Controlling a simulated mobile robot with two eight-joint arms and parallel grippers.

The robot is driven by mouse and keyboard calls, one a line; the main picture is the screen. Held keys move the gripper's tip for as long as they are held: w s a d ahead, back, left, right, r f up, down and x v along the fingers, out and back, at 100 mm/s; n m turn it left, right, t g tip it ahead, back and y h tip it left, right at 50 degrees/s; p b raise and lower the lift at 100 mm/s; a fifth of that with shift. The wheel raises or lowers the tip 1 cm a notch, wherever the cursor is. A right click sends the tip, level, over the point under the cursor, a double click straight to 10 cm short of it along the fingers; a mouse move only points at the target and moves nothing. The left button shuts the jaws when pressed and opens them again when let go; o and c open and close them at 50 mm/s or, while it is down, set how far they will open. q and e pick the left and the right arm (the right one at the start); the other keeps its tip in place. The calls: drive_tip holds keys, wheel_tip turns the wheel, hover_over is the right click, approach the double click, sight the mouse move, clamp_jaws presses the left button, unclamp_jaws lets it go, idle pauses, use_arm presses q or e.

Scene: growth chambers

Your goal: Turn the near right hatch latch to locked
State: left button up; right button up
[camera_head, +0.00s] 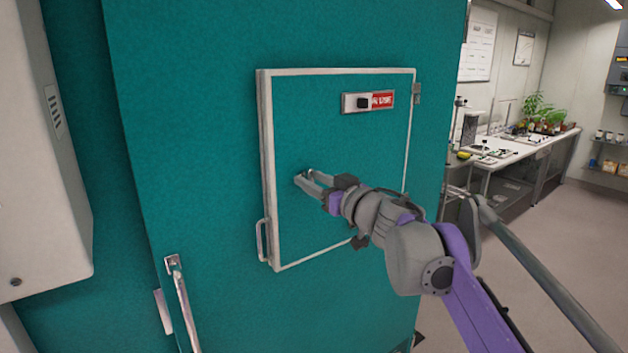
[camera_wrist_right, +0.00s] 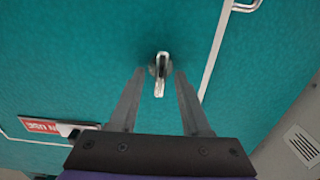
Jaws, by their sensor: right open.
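The hatch (camera_head: 345,130) is a teal door with a pale frame on the teal chamber wall. Its latch is a small metal lever (camera_wrist_right: 160,80) on a round base; in the head view only a bit of it (camera_head: 308,172) shows at my fingertips. My right gripper (camera_head: 304,179) is at the hatch's left-middle part. In the right wrist view its open fingers (camera_wrist_right: 160,74) stand on either side of the lever, with a gap to each. The lever points toward the palm in that view. My left gripper is not in view.
A slide plate with a black knob (camera_head: 362,103) and a red label (camera_head: 383,100) sits at the hatch's upper right. A pull handle (camera_head: 262,240) is at its lower left. A long metal handle (camera_head: 183,305) is below left. A white box (camera_head: 40,170) stands left.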

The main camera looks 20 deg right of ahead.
clamp_jaws()
drive_tip(key=shift+n, duration=0.3)
drive_tip(key=n, duration=0.3)
drive_tip(key=shift+s+a, duration=0.1)
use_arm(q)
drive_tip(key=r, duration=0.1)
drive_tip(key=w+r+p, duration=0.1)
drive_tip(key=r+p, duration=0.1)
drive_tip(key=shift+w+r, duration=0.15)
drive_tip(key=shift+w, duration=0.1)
use_arm(e)
drive_tip(key=n, duration=1.4)
drive_tip(key=shift+a+f, duration=0.15)
drive_tip(key=shift+f, duration=0.15)
drive_tip(key=shift+n, duration=0.3)
